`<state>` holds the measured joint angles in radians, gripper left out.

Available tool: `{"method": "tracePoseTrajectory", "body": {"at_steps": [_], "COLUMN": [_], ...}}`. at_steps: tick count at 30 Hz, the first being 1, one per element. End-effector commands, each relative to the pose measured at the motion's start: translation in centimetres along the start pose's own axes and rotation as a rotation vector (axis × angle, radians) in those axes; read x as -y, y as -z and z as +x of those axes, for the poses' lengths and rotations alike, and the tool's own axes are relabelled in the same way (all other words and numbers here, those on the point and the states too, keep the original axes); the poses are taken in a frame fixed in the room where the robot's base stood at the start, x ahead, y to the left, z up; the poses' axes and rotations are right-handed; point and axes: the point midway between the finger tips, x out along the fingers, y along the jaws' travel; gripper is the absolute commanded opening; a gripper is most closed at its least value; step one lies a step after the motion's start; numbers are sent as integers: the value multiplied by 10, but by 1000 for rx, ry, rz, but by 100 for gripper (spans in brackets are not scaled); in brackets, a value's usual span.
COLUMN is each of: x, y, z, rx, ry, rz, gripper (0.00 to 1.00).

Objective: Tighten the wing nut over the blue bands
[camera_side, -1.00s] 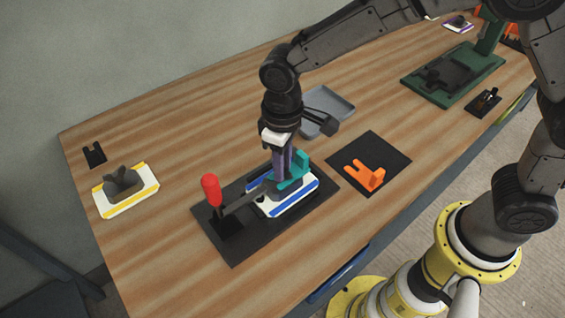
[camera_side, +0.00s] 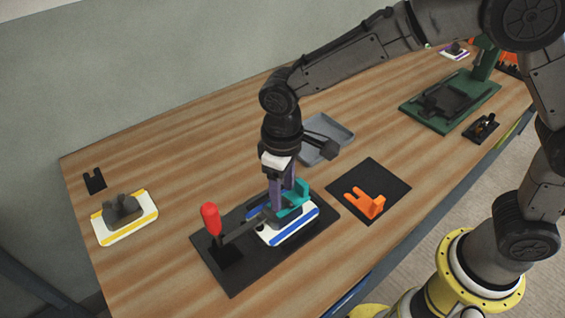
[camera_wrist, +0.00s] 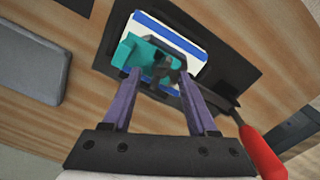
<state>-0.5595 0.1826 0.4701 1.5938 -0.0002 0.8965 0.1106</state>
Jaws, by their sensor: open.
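The white mould with blue bands (camera_side: 298,228) sits on a black base plate (camera_side: 232,280) in the side view. It also shows in the wrist view (camera_wrist: 196,50). A teal forked piece (camera_side: 300,196) lies on top of it. My gripper (camera_side: 277,213) points down over the mould, its purple fingers reaching the middle. In the wrist view my gripper (camera_wrist: 159,76) is open, with a fingertip on either side of the dark wing nut (camera_wrist: 165,70). I cannot tell whether the fingers touch the nut. The fingers partly hide it in the side view.
A red-handled clamp (camera_side: 210,219) stands at the base plate's left end, close to the gripper. An orange forked piece (camera_side: 370,202) lies on a black mat to the right. A grey tray (camera_side: 328,150) is behind. A yellow-banded mould (camera_side: 128,230) stands far left.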

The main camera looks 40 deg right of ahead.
Motion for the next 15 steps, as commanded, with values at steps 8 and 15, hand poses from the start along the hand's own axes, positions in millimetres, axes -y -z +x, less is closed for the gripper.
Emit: {"method": "tracePoseTrajectory", "body": {"at_steps": [8, 15], "x": [0, 0], "y": [1, 1], "z": [-59, -104], "rx": [-8, -5], "ry": [1, 1], "rz": [0, 0], "gripper": [58, 58]}}
